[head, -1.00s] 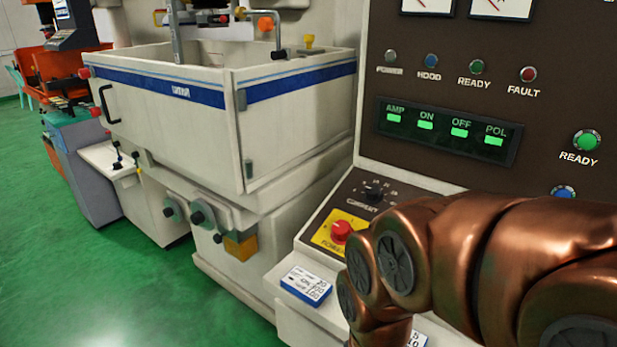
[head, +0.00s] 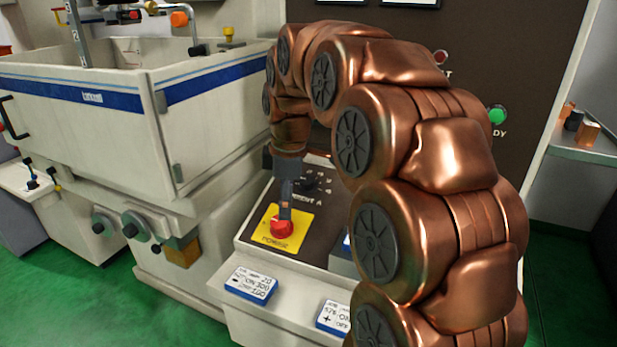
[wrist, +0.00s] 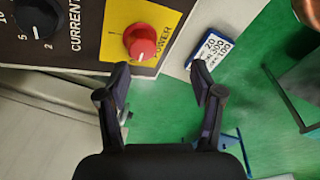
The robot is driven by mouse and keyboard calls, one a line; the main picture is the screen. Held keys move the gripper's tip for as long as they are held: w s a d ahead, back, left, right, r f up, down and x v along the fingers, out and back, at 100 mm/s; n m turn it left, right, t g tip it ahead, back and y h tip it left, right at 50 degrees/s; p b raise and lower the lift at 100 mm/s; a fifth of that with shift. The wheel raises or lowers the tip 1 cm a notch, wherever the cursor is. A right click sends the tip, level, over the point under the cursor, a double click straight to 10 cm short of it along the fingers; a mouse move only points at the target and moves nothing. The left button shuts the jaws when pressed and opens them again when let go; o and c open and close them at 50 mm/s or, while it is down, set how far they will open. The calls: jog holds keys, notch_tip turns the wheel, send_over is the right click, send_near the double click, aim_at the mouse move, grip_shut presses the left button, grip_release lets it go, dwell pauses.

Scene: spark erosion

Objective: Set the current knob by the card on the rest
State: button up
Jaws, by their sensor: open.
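The black current knob (head: 308,184) sits on the dark sloping panel, partly behind my gripper in the head view; it shows at the upper left of the wrist view (wrist: 38,18), with a white pointer and numbers around it. My gripper (head: 285,207) hangs above the panel, near the red power knob (head: 282,228) on its yellow plate. In the wrist view my gripper (wrist: 160,76) is open and empty, its fingertips just below the red knob. A blue-edged white card (head: 251,285) lies on the front ledge; its small print is hard to read. A card also shows in the wrist view (wrist: 212,50).
A second card marked plus (head: 333,318) lies further right on the ledge. A blue-edged piece shows at the panel's right edge, mostly behind my arm. The white machine tank (head: 120,120) stands at left. The green floor (head: 110,300) is open in front.

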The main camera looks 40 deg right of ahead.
aim_at(308, 179)
jog(key=w+d+r+n+t, duration=0.1)
jog(key=w+d+r+n, duration=0.25)
jog(key=w+d, duration=0.65)
jog(key=shift+n+h, duration=0.4)
jog(key=shift+n, duration=0.05)
jog(key=shift+s+d+f+p, duration=0.1)
jog(key=shift+d+f+p, duration=0.3)
jog(key=shift+f, duration=0.9)
jog(key=shift+w+d+f+p, duration=0.1)
jog(key=shift+d+f+p, duration=0.3)
jog(key=shift+f, duration=0.85)
jog(key=shift+s+d+f+p, duration=0.1)
jog(key=shift+d+f+p, duration=0.3)
jog(key=shift+f, duration=0.9)
jog(key=shift+a, duration=0.1)
jog(key=c, duration=1.1)
jog(key=shift+c, duration=0.2)
